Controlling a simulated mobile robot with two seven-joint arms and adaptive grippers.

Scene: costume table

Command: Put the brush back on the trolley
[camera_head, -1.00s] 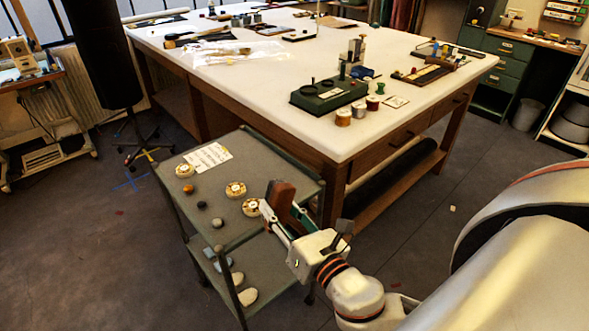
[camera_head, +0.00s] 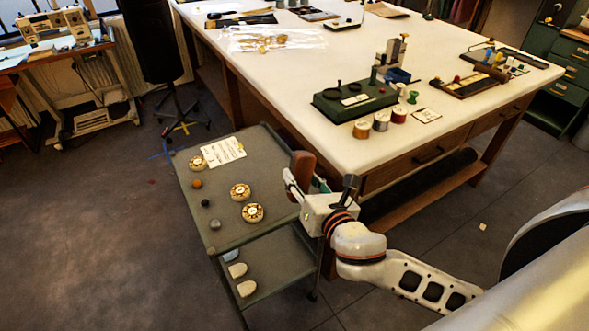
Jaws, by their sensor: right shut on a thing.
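The brush (camera_head: 302,164) shows as a reddish-brown piece standing up between the fingers of my right gripper (camera_head: 298,188). My right gripper is shut on it; the fingers and wrist hide the brush's lower part. They appear over the right edge of the trolley (camera_head: 268,153), and I cannot tell how high above its top the brush is. The trolley is a grey-green two-level cart left of the big table. My left gripper is not in view.
The trolley top holds a written card (camera_head: 223,152), several round tins (camera_head: 252,212) and small balls; pale pieces (camera_head: 238,270) lie on its lower shelf. The trolley's middle right is bare. The white-topped table (camera_head: 290,105) stands close behind, with a green box (camera_head: 353,101) and spools near its corner.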

